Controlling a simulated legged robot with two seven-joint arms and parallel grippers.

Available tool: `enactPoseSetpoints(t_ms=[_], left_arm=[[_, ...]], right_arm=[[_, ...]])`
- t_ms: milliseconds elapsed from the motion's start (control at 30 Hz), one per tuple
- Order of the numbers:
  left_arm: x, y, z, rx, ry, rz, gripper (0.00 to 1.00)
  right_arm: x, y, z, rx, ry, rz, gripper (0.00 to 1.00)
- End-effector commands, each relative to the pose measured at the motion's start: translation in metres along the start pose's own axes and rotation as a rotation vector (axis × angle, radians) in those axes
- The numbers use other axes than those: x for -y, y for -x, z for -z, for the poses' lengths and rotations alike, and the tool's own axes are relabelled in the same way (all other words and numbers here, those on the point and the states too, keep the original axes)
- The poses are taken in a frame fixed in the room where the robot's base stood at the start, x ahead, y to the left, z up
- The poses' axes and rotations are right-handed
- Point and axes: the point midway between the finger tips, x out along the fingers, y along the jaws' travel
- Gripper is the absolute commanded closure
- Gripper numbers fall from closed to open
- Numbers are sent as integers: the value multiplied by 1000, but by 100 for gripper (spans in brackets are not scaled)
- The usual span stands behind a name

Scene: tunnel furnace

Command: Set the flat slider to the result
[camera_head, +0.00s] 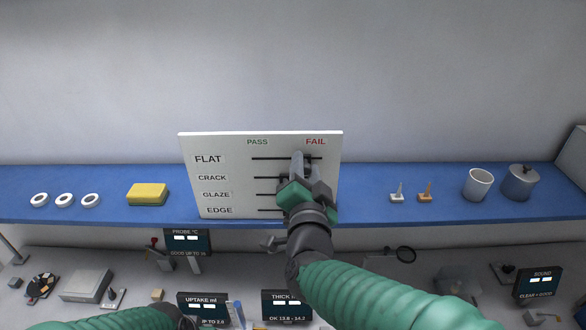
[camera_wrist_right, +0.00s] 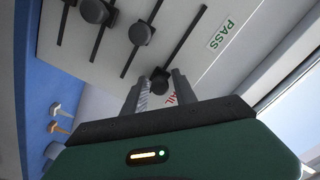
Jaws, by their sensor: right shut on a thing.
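A white panel (camera_head: 230,175) stands upright on the blue shelf, with rows FLAT, CRACK, GLAZE and EDGE under PASS on the left and FAIL on the right. My right gripper (camera_head: 304,160) is at the FLAT row, towards the FAIL end. In the right wrist view, the dark flat slider knob (camera_wrist_right: 160,74) sits between the fingertips of my right gripper (camera_wrist_right: 159,88), close to the FAIL label. The jaws are shut on it. The crack slider knob (camera_wrist_right: 143,33) is about midway along its slot. In the head view, my gripper hides the lower knobs.
Displays and tools crowd the lower bench. My left arm crosses the bottom left.

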Motion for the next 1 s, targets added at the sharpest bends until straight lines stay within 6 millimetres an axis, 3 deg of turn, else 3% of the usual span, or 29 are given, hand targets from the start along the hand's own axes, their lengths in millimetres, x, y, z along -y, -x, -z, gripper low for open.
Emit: enactPoseSetpoints(t_ms=[133, 600, 833, 867, 1000], left_arm=[[0, -6, -1, 0, 1, 0, 16], [0, -18, -4, 0, 1, 0, 16], [0, -16, -4, 0, 1, 0, 16], [0, -16, -4, 0, 0, 0, 16], [0, -16, -4, 0, 1, 0, 16]], right_arm=[[-10, 1, -3, 13, 4, -9, 89], [-30, 1, 18, 11, -1, -9, 90], [-28, 0, 18, 10, 1, -10, 90], [-28, 0, 18, 10, 1, -10, 63], [-26, 0, 19, 8, 1, -7, 45]])
